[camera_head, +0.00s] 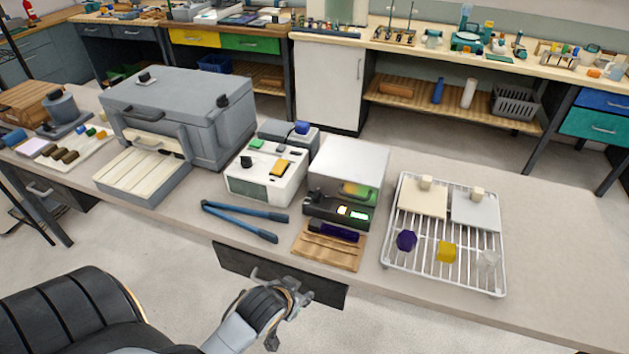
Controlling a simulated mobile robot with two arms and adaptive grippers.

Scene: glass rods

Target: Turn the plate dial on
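A white box-shaped device (268,172) stands on the near bench, with a dark knob (246,162) and green and yellow parts on top. Beside it on the right is a metallic box (347,166) with a small lit panel (352,213) on its low front. Which of these bears the plate dial I cannot tell, nor can I read a dial's setting. My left gripper (294,305) is in front of the bench, near a dark drawer front, apart from both devices. Its fingers are small and partly overlapped, so their opening is unclear. My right gripper is not in view.
Blue-handled tongs (240,220) and a wooden tray (322,248) lie before the devices. A wire rack (388,262) with plates and small pieces is at right. A large grey oven-like box (185,105) stands at left. The bench's right end (560,255) is clear.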

